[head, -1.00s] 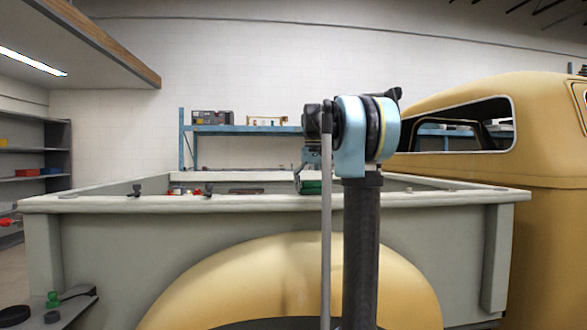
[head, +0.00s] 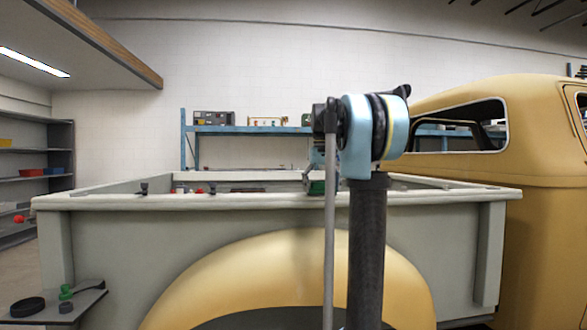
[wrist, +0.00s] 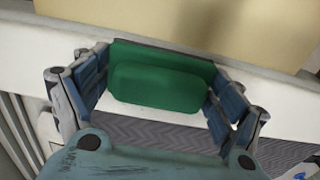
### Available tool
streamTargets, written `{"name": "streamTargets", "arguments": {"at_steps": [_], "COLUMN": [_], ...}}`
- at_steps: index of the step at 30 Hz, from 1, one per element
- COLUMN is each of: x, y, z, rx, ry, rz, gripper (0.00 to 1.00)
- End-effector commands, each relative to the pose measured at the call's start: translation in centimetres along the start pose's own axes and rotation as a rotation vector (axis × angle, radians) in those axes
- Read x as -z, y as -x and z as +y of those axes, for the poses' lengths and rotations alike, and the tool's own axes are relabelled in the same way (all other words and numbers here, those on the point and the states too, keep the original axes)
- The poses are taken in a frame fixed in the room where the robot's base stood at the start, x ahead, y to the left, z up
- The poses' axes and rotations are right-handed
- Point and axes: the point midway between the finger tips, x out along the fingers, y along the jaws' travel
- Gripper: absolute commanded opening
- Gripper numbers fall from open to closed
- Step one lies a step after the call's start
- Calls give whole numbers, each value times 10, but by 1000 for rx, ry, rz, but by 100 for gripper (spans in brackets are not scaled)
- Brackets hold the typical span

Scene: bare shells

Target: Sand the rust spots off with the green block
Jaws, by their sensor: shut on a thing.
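My gripper (wrist: 156,92) is shut on the green block (wrist: 155,85), its blue jointed fingers on the block's two sides. In the head view the block (head: 316,188) shows as a small green patch at the top rail of the truck bed, partly behind my arm. The gripper there is mostly hidden by my arm. In the wrist view the block lies over the pale rail; I cannot tell whether it touches. No rust spot is clear in the head view. A brownish smudge (wrist: 287,6) shows on the yellow surface at the wrist view's top edge.
The grey truck bed side (head: 130,240) with its pale rail (head: 240,201) and the yellow fender (head: 290,275) stand in front of me. The yellow cab (head: 545,200) is at right. A small shelf (head: 85,299) with loose parts is at lower left.

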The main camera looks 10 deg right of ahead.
Motion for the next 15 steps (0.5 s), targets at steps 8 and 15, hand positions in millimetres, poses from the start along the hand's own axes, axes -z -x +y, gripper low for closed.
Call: {"name": "streamTargets", "arguments": {"at_steps": [8, 15], "x": [0, 0], "y": [36, 58], "z": [-6, -8], "rx": [0, 0], "ry": [9, 11], "rz": [0, 0], "gripper": [52, 52]}}
